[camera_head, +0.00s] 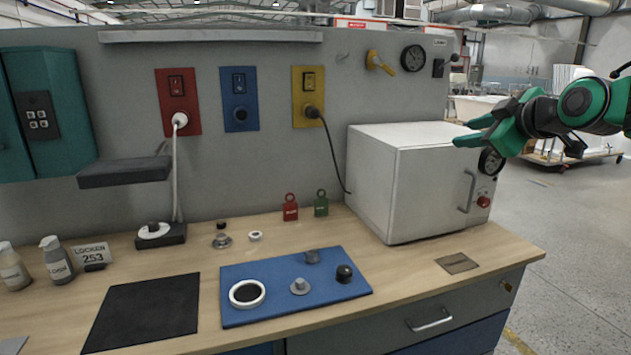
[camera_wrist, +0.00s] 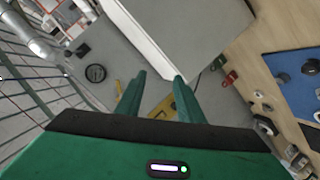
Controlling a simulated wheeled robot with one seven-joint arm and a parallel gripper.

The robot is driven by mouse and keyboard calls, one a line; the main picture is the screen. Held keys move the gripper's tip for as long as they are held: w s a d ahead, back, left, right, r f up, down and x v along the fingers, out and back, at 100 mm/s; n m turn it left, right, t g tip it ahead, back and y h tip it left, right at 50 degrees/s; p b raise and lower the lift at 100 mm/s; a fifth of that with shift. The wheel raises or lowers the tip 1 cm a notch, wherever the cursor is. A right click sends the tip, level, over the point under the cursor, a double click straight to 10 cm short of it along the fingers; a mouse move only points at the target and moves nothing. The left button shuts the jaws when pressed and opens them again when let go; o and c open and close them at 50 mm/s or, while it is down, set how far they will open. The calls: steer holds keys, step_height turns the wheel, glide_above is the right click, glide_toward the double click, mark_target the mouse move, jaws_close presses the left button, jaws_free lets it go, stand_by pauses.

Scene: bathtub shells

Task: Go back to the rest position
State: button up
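My gripper (camera_head: 462,133) is green and hangs in the air at the right of the head view, in front of the upper right of the white oven-like box (camera_head: 370,180). Its two fingers also show in the wrist view (camera_wrist: 160,78), apart with nothing between them. The gripper is open and empty. It looks clear of the box, though the exact gap cannot be told.
The wooden bench (camera_head: 400,285) carries a blue mat (camera_head: 270,310) with small parts, a black mat (camera_head: 140,315) and red and green padlocks (camera_head: 290,208). Switch plates (camera_head: 240,98) line the grey wall. Open floor (camera_head: 570,240) lies right of the bench.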

steer(key=s+d+f+m+g+h, duration=0.2)
steer(key=s+d+f+m+g, duration=0.25)
steer(key=s+f, duration=0.55)
steer(key=s+d+f+m+g, duration=0.1)
steer(key=s+f+m+g, duration=0.3)
steer(key=s+f, duration=0.5)
steer(key=s+d+f+m+g, duration=0.2)
steer(key=s+f+m+g, duration=0.3)
steer(key=s, duration=1.3)
step_height(320, 180, down, 6)
steer(key=m, duration=0.3)
steer(key=shift+s+r, duration=0.15)
steer(key=shift+r, duration=0.1)
steer(key=shift+g, duration=0.25)
steer(key=shift+w+f, duration=0.25)
steer(key=shift+w, duration=0.45)
